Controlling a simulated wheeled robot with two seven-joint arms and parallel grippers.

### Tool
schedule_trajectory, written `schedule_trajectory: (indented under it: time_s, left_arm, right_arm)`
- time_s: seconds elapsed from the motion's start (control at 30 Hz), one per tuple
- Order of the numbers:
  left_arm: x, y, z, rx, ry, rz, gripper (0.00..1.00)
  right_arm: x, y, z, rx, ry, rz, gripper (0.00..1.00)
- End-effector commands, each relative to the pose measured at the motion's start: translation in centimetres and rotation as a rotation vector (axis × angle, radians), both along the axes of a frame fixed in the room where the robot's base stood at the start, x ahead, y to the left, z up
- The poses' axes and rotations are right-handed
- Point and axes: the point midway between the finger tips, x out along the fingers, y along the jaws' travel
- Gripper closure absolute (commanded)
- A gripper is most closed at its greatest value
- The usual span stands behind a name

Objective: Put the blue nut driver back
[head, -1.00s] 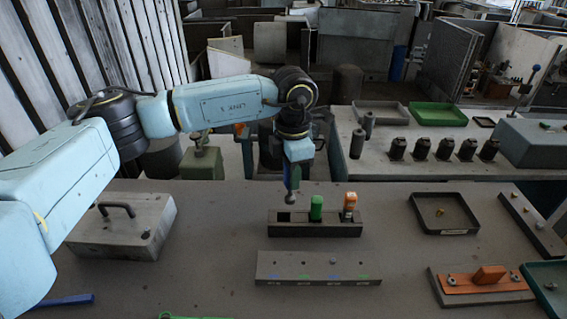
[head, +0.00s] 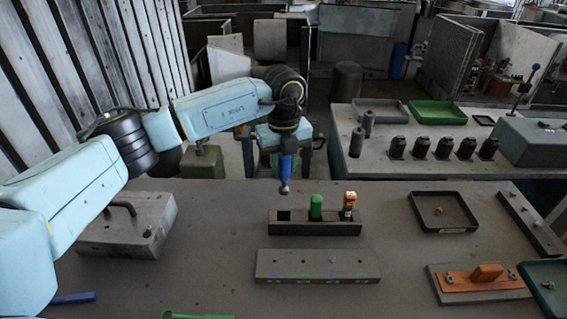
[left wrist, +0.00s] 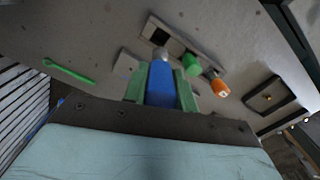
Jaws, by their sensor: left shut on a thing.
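The blue nut driver (head: 286,167) is in my left gripper (head: 284,156), roughly upright with its metal socket end down. In the head view the socket end shows just above the empty left slot of the dark holder block (head: 330,230), apart from it. In the left wrist view my left gripper (left wrist: 160,85) has its green fingers on both sides of the blue handle (left wrist: 161,88). The holder's middle slot holds a green-handled driver (head: 316,207), the right one an orange-handled driver (head: 349,205). My right gripper is not in view.
A grey block with coloured marks (head: 318,267) lies in front of the holder. A grey box with a handle (head: 125,225) stands at left, a dark tray (head: 444,212) at right. An orange part on a plate (head: 485,282) sits front right. A blue tool (head: 73,298) lies front left.

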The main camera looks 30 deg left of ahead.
Motion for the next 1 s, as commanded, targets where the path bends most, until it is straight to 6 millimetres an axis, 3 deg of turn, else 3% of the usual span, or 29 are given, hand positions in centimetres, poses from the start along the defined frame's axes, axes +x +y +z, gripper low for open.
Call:
schedule_trajectory:
  time_s: [0.33, 0.8, 1.0]
  left_arm:
    - [0.0, 0.1, -1.3, -0.001, 0.001, 0.039, 1.0]
    - [0.0, 0.0, -6.7, -0.001, 0.001, 0.037, 1.0]
    - [0.0, 0.0, -8.1, -0.001, 0.0, 0.036, 1.0]
  right_arm:
    - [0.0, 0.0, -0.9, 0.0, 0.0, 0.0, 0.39]
    - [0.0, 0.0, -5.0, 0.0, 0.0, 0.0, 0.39]
    - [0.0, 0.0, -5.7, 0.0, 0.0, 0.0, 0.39]
